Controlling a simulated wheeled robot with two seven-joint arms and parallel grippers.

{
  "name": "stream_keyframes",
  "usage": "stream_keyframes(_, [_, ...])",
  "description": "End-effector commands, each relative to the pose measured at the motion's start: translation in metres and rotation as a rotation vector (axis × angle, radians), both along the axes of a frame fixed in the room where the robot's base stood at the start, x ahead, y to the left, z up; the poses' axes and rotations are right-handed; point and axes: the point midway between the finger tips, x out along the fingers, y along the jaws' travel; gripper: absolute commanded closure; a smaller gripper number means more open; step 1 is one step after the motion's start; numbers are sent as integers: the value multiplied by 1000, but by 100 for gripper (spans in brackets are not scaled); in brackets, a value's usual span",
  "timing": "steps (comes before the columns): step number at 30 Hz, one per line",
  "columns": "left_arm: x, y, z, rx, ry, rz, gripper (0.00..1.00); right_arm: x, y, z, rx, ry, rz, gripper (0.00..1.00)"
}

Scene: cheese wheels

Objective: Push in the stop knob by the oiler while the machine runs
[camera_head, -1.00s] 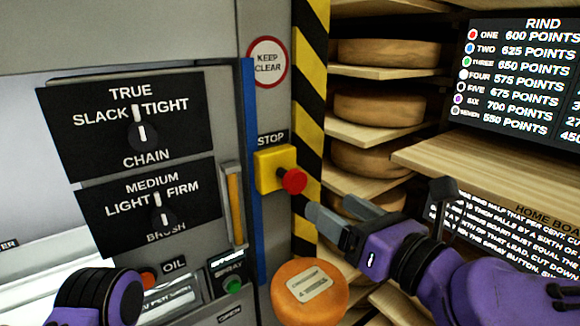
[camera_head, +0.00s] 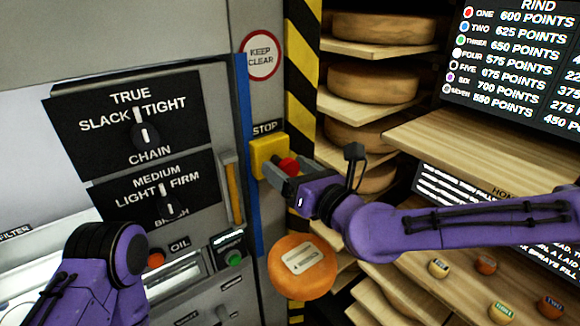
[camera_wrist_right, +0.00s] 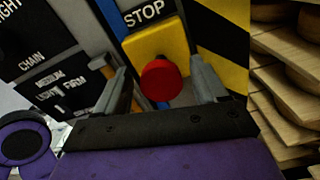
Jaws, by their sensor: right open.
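The red stop knob (camera_head: 289,166) sticks out of a yellow box (camera_head: 262,150) under the STOP label. In the right wrist view the knob (camera_wrist_right: 161,81) sits between the two grey fingers, one on each side. My right gripper (camera_head: 283,173) is open at the knob, its fingers partly hiding the knob and box in the head view. I cannot tell whether they touch the knob. The oiler (camera_head: 176,264), a glass-fronted piece under the OIL label, is lower left of the knob. Of my left arm only a purple and black link shows; its gripper is out of view.
A black panel with chain (camera_head: 145,136) and brush (camera_head: 168,205) dials is left of the knob. A green spray button (camera_head: 234,258) and an orange wheel (camera_head: 302,266) are below. Shelves of cheese wheels (camera_head: 372,82) stand to the right, behind a striped post (camera_head: 302,75).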

Motion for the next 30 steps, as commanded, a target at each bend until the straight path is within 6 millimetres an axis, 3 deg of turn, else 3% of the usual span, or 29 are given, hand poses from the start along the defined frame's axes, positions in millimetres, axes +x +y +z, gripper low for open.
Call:
stream_keyframes(1, [0,0,0,0,0,0,100,0,0,0,0,0,0,29])
stream_keyframes(2, [0,0,0,0,0,0,100,0,0,0,0,0,0,35])
stream_keyframes(8, [0,0,0,0,0,0,100,0,-1,0,-1,1,-1,100])
stream_keyframes(17, [0,0,-8,0,0,0,100,15,10,-1,1,1,-2,100])
stream_keyframes(23, [0,0,-7,0,0,0,100,15,10,1,0,-2,-1,100])
stream_keyframes(24, [0,0,-7,0,0,0,100,15,10,1,0,-2,-1,47])
stream_keyframes(26, [0,0,-7,0,0,0,100,15,10,1,0,-2,-1,29])
stream_keyframes(30, [0,0,-7,0,0,0,100,15,10,1,0,-1,-1,29])
